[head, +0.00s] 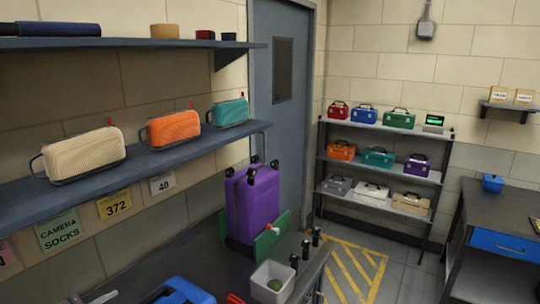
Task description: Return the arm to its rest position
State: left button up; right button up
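Neither of my grippers can be made out in the head view, so whether they are open or shut does not show. A purple suitcase (252,204) stands upright with a green panel (272,236) beside it. A blue object (178,291) is cut off by the bottom edge, and pale shapes at the lower left are too cropped to identify.
A wall shelf (150,165) on the left holds cream, orange and teal cases. A rack (380,165) at the back carries several toolboxes. A workbench (505,215) with a blue drawer stands at right. Yellow-striped floor (352,272) between is clear. Short black posts (305,250) stand near the bin.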

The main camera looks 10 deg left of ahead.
pick_arm(q)
jog(key=s+d+f+n+g+y, duration=0.1)
jog(key=s+d+f+n+g, duration=0.75)
jog(key=s+d+f, duration=0.6)
notch_tip(320, 180, down, 35)
jog(key=d+m+g+b, duration=0.1)
jog(key=m+g+b, duration=0.15)
jog(key=b, duration=0.45)
jog(key=s+a+f+b, duration=0.1)
jog(key=s+f+b, duration=0.1)
jog(key=s+f, duration=0.8)
jog(key=s+a+f+g+b, duration=0.1)
jog(key=s+a+f+b, duration=0.1)
jog(key=s+f, duration=0.8)
notch_tip(320, 180, down, 6)
jog(key=shift+s+a+r+g+y+b, duration=0.15)
jog(key=shift+a+g+y+b, duration=0.15)
jog(key=shift+b, duration=0.35)
pick_arm(e)
notch_tip(320, 180, down, 12)
jog(key=shift+w+a+f, duration=0.15)
jog(key=shift+a, duration=0.3)
jog(key=shift+d, duration=0.2)
